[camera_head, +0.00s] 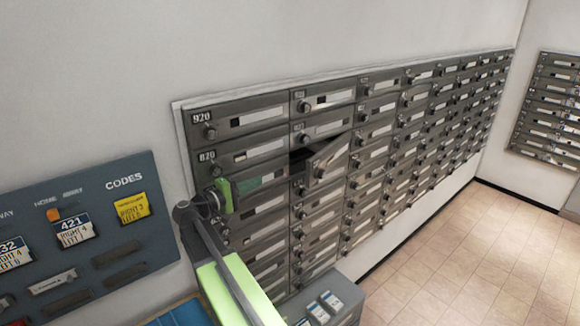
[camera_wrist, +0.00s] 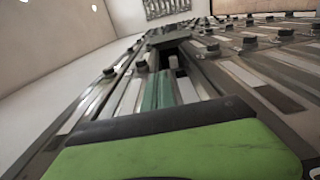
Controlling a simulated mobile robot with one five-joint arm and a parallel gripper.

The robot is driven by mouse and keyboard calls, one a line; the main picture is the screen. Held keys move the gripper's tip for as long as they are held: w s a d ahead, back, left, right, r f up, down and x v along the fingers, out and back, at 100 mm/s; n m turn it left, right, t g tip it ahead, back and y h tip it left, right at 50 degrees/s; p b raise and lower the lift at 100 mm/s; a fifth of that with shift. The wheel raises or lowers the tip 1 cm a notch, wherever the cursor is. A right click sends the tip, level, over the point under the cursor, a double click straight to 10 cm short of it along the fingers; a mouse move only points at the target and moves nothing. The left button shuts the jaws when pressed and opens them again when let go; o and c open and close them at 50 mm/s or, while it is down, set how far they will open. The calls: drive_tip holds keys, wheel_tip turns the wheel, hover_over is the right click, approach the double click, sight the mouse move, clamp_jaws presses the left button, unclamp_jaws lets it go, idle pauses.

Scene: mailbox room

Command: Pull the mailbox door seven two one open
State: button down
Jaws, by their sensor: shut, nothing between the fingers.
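One mailbox door (camera_head: 328,160) in the second column, third row from the top, stands ajar and swung outward, with a dark gap (camera_head: 300,158) beside it. Its number is too small to read. In the wrist view a dark opening (camera_wrist: 172,50) shows ahead at the top middle. My gripper (camera_head: 224,194) is shut and empty, in front of the first column, left of the ajar door and apart from it. Its green finger with a dark edge fills the bottom of the wrist view (camera_wrist: 175,150).
The mailbox bank (camera_head: 252,105) runs along the wall, with round knobs sticking out. A code panel (camera_head: 80,180) is at the left. A grey box (camera_head: 345,300) with cards stands below the bank. Tiled floor (camera_head: 480,250) at the right is clear.

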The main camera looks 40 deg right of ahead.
drive_tip(key=s+d, duration=0.1)
drive_tip(key=d, duration=1.9)
drive_tip(key=shift+d, duration=0.25)
drive_tip(key=shift+s, duration=0.1)
